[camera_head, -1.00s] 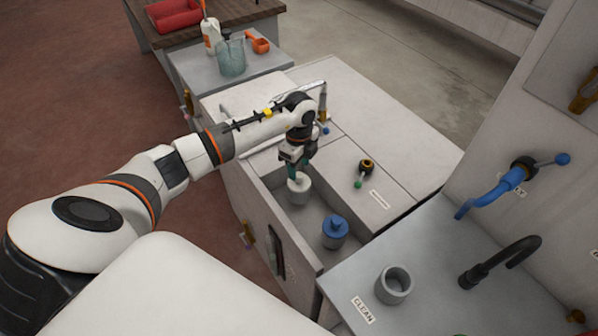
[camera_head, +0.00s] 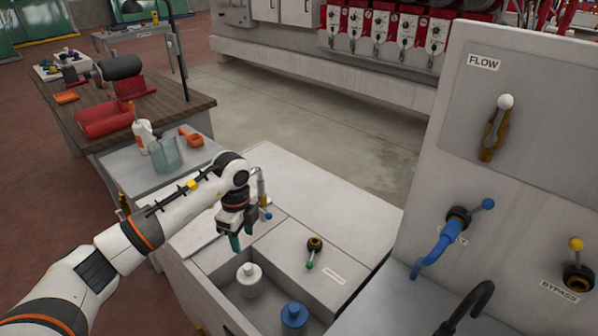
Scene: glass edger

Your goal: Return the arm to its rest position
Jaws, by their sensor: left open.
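My left arm comes in from the left and bends down at the wrist. My left gripper (camera_head: 238,240) is open and empty, with green fingertips pointing down. It hangs above the open compartment of the white cabinet (camera_head: 325,199). A white knobbed cylinder (camera_head: 249,280) stands in that compartment just below the gripper, apart from it. A blue-topped cylinder (camera_head: 293,318) stands in the same compartment, nearer and to the right. My right gripper is not in view.
A valve with a green-tipped handle (camera_head: 313,250) sits on the cabinet top. At right, a panel carries a blue tap (camera_head: 441,243) above a sink counter with a black spout (camera_head: 466,309). A glass jug (camera_head: 165,154) stands on the side table at left.

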